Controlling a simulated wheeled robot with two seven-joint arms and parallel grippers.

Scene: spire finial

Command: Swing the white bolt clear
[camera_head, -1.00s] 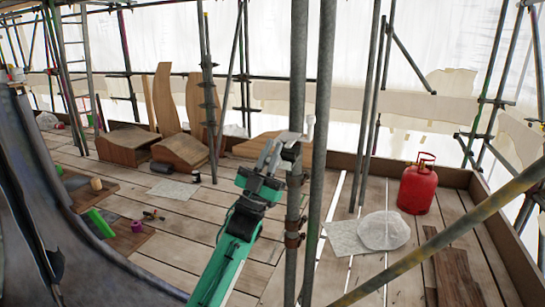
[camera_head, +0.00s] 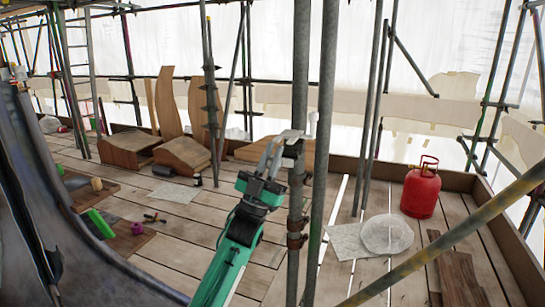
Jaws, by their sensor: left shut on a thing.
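My left gripper (camera_head: 278,150) reaches up from the bottom middle on its green arm. Its fingers are shut at a fitting on the near upright scaffold pole (camera_head: 298,190). A small white piece that looks like the white bolt (camera_head: 313,123) shows just right of the fingertips, between that pole and the one beside it. The fingers and the poles hide most of the bolt, so its exact angle is unclear. My right gripper is out of view.
A second upright pole (camera_head: 322,170) stands close to the right. A slanting pole (camera_head: 450,235) crosses the lower right. Curved wooden pieces (camera_head: 182,156) lie behind.

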